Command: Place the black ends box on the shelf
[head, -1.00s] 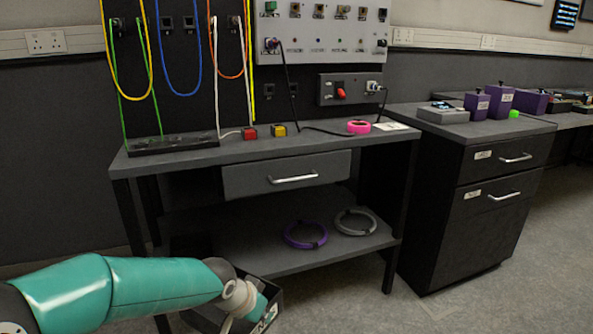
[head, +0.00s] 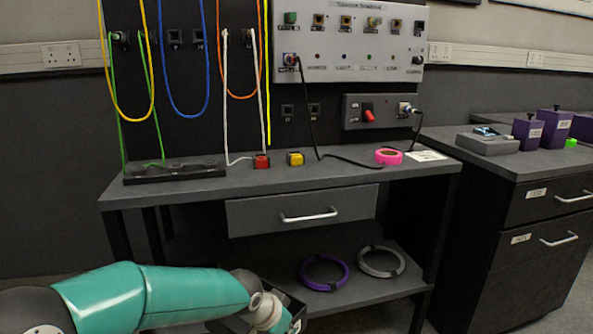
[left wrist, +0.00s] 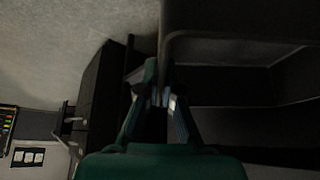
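The black ends box (head: 293,304) is at the bottom of the head view, in front of the bench's lower shelf (head: 350,299). My left arm's wrist covers much of it, and a pale label shows on its side. In the left wrist view the box (left wrist: 235,42) fills the right side as an open container with a dividing wall. My left gripper (left wrist: 162,97) has its fingers close together at the box's near wall and looks shut on it; its fingertips are hidden in the head view. My right gripper is not in view.
A purple cable ring (head: 304,276) and a grey cable ring (head: 399,268) lie on the right part of the lower shelf. The bench top (head: 200,190) and a drawer (head: 300,212) are above it. A dark cabinet (head: 530,215) stands to the right.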

